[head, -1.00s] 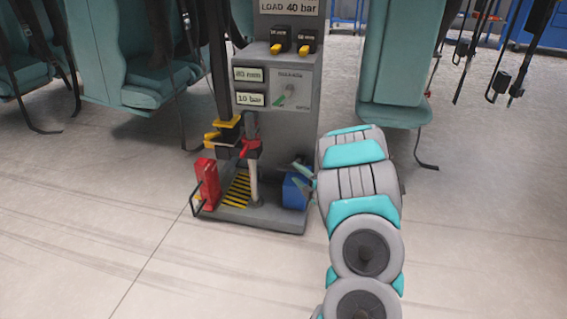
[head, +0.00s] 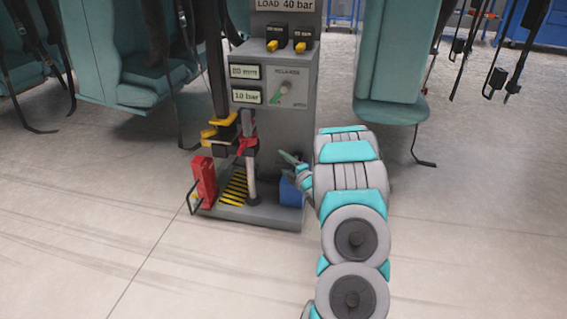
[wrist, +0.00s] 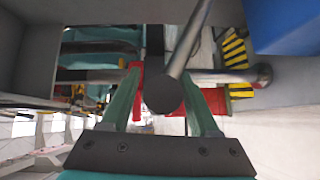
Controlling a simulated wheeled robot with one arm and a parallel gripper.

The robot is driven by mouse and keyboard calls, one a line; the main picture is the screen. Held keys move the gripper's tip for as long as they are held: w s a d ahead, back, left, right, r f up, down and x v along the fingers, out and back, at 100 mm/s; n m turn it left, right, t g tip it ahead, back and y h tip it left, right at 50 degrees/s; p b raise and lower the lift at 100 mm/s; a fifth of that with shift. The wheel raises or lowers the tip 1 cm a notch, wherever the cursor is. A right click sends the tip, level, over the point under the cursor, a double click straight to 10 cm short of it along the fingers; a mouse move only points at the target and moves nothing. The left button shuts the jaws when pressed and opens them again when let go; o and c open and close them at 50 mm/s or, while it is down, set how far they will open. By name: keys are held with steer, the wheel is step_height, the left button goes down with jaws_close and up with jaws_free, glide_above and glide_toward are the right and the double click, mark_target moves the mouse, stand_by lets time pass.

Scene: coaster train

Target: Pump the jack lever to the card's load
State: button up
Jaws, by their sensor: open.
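The load card (head: 284,5) at the top of the grey jack stand reads LOAD 40 bar. Two displays below it appear to read 80 mm and 10 bar (head: 247,96). A grey upright rod (head: 250,180) with a red part (head: 247,145) stands on the base. In the wrist view a grey rod with a dark round end (wrist: 163,95), apparently the jack lever, shows between my fingers; contact cannot be told. My gripper (head: 293,165) is open, right of the upright rod in the head view; its green fingers also show in the wrist view (wrist: 160,85).
A red block (head: 205,181) and a yellow-black striped patch (head: 234,188) are on the base, with a blue box (head: 290,191) at its right. Teal seats (head: 391,90) flank the stand. The front floor is clear.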

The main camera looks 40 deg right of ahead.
jaws_close()
stand_by(0.3)
stand_by(1.0)
